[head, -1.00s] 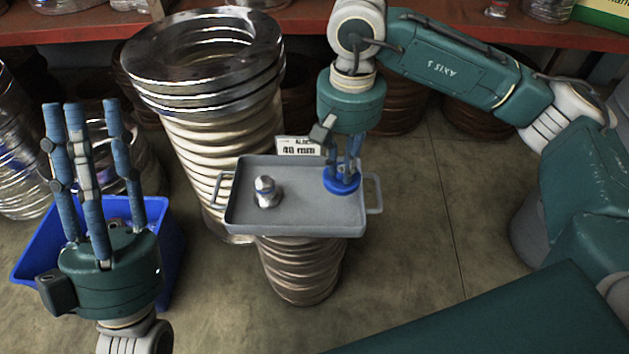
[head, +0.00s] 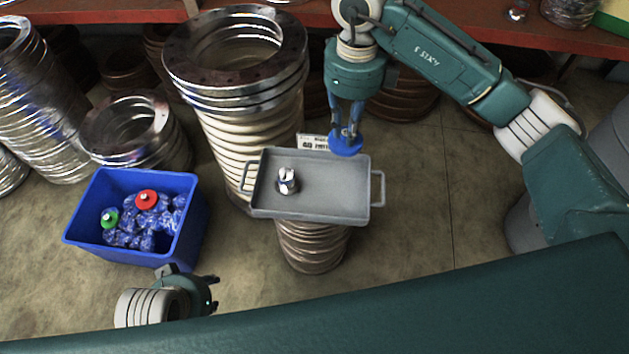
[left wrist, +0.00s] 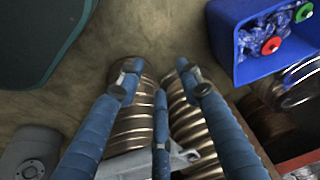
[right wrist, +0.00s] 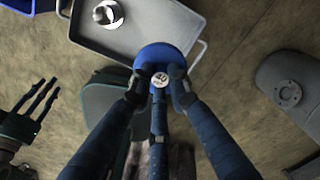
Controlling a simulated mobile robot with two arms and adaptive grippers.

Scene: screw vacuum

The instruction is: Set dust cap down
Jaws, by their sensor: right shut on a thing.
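A blue round dust cap (head: 346,143) hangs under my right gripper (head: 346,133), whose fingers are shut on it. In the head view the cap overlaps the back edge of the grey tray (head: 330,205). The right wrist view shows the cap (right wrist: 160,54) over the tray's rim, with a pale round centre between the fingertips. A metal fitting (head: 287,181) stands on the left part of the tray. My left gripper (left wrist: 158,80) is open and empty; in the head view it is low at the front left, its fingers mostly hidden.
The tray rests on a short bellows (head: 313,245). A tall flanged bellows (head: 230,110) stands behind it to the left. A blue bin (head: 190,225) with blue bags and red and green caps is at left. The tray's right half is clear.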

